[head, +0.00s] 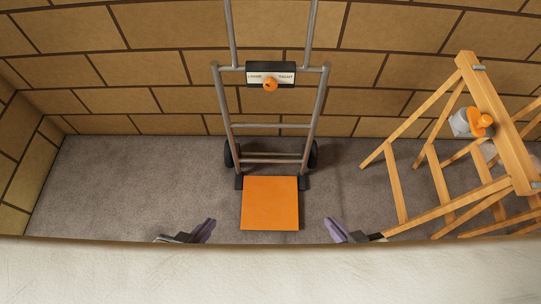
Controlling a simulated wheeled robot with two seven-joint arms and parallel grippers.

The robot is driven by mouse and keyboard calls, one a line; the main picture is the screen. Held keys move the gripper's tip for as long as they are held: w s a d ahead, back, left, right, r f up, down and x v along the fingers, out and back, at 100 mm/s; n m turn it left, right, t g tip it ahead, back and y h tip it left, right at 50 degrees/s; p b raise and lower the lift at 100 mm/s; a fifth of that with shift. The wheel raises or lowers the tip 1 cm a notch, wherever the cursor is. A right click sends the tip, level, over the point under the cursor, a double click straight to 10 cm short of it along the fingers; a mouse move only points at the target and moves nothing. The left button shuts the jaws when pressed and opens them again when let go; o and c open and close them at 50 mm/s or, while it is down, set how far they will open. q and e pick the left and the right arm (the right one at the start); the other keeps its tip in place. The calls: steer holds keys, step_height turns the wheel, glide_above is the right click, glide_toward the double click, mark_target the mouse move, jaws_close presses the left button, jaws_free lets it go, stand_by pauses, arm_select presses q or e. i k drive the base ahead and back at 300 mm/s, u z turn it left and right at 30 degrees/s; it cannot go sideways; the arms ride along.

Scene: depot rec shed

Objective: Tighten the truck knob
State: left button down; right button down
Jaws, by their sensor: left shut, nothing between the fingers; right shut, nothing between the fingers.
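A grey metal hand truck (318,110) stands upright against the brick wall in the head view, with an orange toe plate (270,203) on the floor. The truck knob (270,85) is orange and sits on a black box with a white label (287,78). The label seems to read "LOOSE" at left and "TIGHT" at right. My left gripper (211,226) is shut and empty, low at the left of the plate. My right gripper (331,226) is shut and empty, low at the right of the plate. Both are well below the knob and apart from the truck.
A wooden trestle frame (493,115) stands at the right, with a grey and orange item (482,122) on it. A pale surface (270,275) fills the bottom edge and hides the arms' lower parts. The grey floor (130,185) at the left is clear.

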mark_target(269, 83)
steer(key=z, duration=0.1)
steer(key=k, duration=0.95)
steer(key=u, duration=1.15)
steer(key=i, duration=0.85)
steer(key=z, duration=0.65)
steer(key=i, duration=0.65)
steer(key=z, duration=0.5)
